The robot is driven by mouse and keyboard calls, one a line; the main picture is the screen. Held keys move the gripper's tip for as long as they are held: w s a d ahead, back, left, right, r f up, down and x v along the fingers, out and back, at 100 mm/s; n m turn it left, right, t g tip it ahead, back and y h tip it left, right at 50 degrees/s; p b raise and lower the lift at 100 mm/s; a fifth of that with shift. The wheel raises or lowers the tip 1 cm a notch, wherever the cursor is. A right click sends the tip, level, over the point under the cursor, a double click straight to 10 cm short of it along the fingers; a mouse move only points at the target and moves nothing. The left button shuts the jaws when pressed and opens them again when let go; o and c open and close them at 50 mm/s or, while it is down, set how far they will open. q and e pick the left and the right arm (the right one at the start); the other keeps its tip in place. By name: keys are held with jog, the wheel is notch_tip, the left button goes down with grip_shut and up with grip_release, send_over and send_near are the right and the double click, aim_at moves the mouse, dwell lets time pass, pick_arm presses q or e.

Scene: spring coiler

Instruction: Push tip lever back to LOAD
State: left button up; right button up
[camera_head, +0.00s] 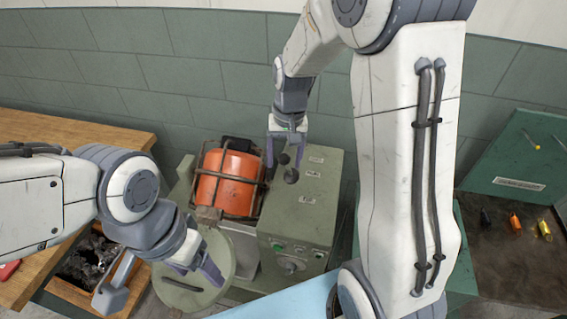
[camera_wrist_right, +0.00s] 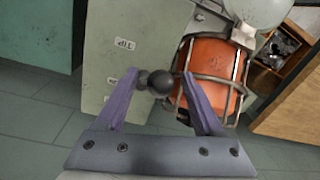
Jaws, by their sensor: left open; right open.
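The grey-green machine housing (camera_head: 310,215) stands mid-view with small labels on its top. A lever with a dark ball knob (camera_head: 291,175) projects at its top left edge; a second dark ball (camera_head: 284,158) shows just behind it. My right gripper (camera_head: 286,140) is open above these knobs. In the right wrist view a dark ball knob (camera_wrist_right: 160,82) appears between the open fingertips (camera_wrist_right: 158,76), beside a label reading TIP (camera_wrist_right: 124,44). Whether the fingers touch it I cannot tell. My left gripper (camera_head: 165,280) is open and empty, low at the left near a round green lid.
An orange drum (camera_head: 226,180) in a rusty cage sits left of the housing. The round green lid (camera_head: 200,285) lies in front. A wooden bench (camera_head: 60,130) with a scrap bin is at left. A green case (camera_head: 515,160) and small coloured items are at right.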

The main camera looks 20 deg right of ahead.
aim_at(287, 167)
jog(key=shift+a+f, duration=0.1)
jog(key=shift+f, duration=1.45)
grip_shut()
jog(key=shift+r, duration=0.1)
